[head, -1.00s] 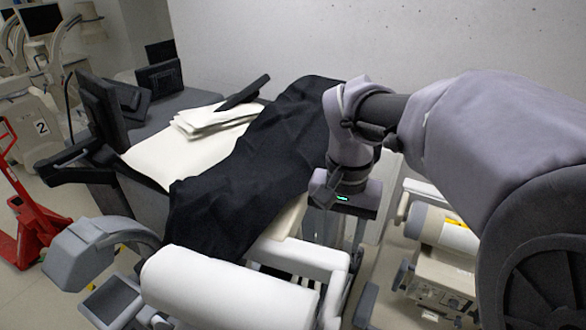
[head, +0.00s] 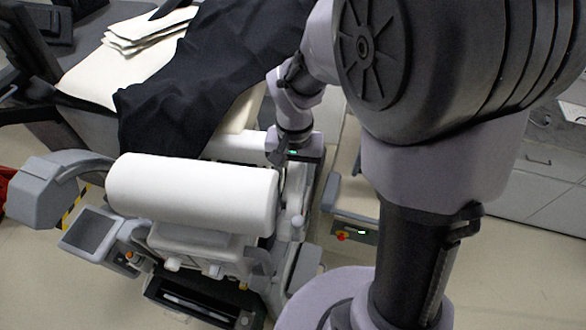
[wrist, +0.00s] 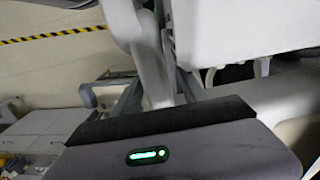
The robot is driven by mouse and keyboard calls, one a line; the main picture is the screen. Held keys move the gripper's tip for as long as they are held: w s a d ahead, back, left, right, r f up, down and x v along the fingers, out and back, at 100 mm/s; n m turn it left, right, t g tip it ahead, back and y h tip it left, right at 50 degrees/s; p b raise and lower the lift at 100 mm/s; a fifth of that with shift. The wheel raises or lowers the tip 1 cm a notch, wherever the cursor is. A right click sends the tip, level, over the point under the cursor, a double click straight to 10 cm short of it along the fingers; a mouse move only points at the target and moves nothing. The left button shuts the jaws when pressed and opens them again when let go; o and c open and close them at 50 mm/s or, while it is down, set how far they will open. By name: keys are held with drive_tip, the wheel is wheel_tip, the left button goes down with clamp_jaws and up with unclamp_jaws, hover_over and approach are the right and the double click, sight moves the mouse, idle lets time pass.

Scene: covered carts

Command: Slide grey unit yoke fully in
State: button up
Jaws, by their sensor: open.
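The covered cart has a white cylinder (head: 192,194) across its near end. A grey curved arm with a rounded grey head (head: 45,200) reaches out at the cylinder's left; I cannot tell for sure which part is the grey unit's yoke. My gripper (head: 280,158) is at the right end of the cylinder, pointing down, close to the white frame; whether it touches is hidden. In the wrist view the housing of my gripper (wrist: 180,145) with a green light fills the bottom, and pale frame parts (wrist: 150,50) lie just beyond it. My gripper is open, with nothing seen in it.
Pale cabinets (head: 530,185) stand at the right. Some floor is clear between.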

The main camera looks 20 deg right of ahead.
drive_tip(key=shift+s+r, duration=0.1)
drive_tip(key=shift+s, duration=0.15)
drive_tip(key=c, duration=0.6)
drive_tip(key=shift+w, duration=0.1)
clamp_jaws()
idle(0.3)
